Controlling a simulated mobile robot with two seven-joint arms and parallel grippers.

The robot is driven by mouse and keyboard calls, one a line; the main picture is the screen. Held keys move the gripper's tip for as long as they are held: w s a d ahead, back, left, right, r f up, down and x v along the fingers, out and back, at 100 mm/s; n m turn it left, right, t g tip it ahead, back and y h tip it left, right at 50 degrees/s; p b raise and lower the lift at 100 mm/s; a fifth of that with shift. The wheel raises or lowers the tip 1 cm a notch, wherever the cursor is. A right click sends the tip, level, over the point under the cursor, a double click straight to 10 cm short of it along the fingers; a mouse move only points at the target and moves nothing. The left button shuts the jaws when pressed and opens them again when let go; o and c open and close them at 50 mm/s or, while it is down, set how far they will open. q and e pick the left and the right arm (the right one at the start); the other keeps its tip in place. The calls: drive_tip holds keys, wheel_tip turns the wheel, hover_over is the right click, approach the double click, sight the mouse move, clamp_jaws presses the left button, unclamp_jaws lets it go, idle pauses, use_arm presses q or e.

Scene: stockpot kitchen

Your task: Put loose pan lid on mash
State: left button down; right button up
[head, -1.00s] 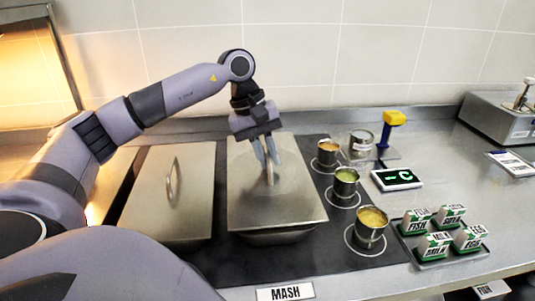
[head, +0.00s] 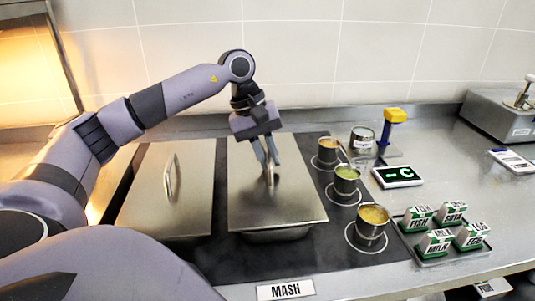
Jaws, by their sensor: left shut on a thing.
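The pan lid (head: 285,207) is a flat steel sheet with an upright loop handle (head: 269,177). It lies over the right-hand pan (head: 275,235), which stands behind the MASH label (head: 285,290). The lid looks level and lined up with the pan; the pan's contents are hidden. My left gripper (head: 268,165) points down from above and is shut on the lid's handle. My right gripper is not in view.
A second lidded pan (head: 190,205) stands just left. Three small pots of soup, the nearest (head: 372,222), stand close on the right. Beyond are a tray of allergen blocks (head: 445,235), a digital display (head: 397,177) and a yellow-topped device (head: 394,118).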

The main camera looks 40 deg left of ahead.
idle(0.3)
use_arm(q)
drive_tip(key=c, duration=1)
unclamp_jaws()
drive_tip(key=w+v, duration=0.1)
drive_tip(key=v, duration=0.6)
drive_tip(key=shift+s, duration=0.55)
drive_tip(key=shift+r, duration=0.2)
